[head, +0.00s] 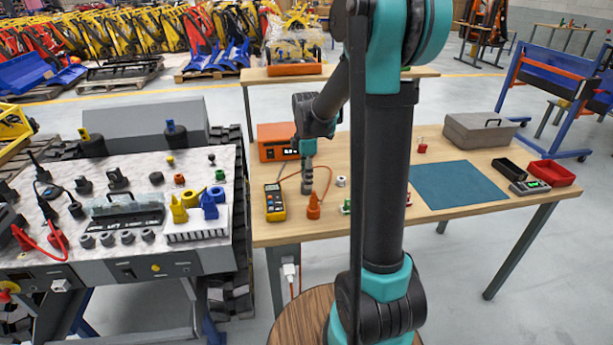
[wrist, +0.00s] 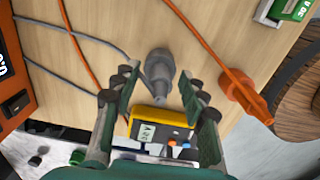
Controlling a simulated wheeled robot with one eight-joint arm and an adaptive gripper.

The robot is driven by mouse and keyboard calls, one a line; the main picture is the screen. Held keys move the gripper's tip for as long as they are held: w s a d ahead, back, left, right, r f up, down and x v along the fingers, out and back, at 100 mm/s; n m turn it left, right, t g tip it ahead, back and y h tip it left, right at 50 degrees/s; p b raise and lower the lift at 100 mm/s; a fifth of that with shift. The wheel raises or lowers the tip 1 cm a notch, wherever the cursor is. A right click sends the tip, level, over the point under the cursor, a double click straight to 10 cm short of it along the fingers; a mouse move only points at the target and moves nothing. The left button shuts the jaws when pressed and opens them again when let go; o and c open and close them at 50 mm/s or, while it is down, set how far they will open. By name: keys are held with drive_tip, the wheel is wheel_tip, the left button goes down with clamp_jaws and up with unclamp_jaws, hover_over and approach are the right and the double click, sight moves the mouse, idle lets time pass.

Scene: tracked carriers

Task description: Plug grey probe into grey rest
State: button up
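The grey probe (wrist: 158,72) shows in the wrist view between and just beyond my gripper's fingers, with gaps on both sides. A grey cable runs to it from the left. My gripper (wrist: 160,92) is open, with one green-and-dark finger on each side of the probe. In the head view my gripper (head: 307,152) points down over the left part of the wooden table, and a grey upright shape (head: 307,180) below it appears to be the probe. I cannot make out a separate grey rest in either view.
An orange probe-like piece (head: 314,207) stands close by, with an orange cable. The yellow multimeter (head: 275,202) is left of it, and an orange-fronted device (head: 277,142) is behind. A small white cylinder (head: 341,181) is to the right. A blue mat (head: 457,183) lies bare farther right.

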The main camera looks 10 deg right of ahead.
wheel_tip(320, 180, up, 12)
idle(0.8)
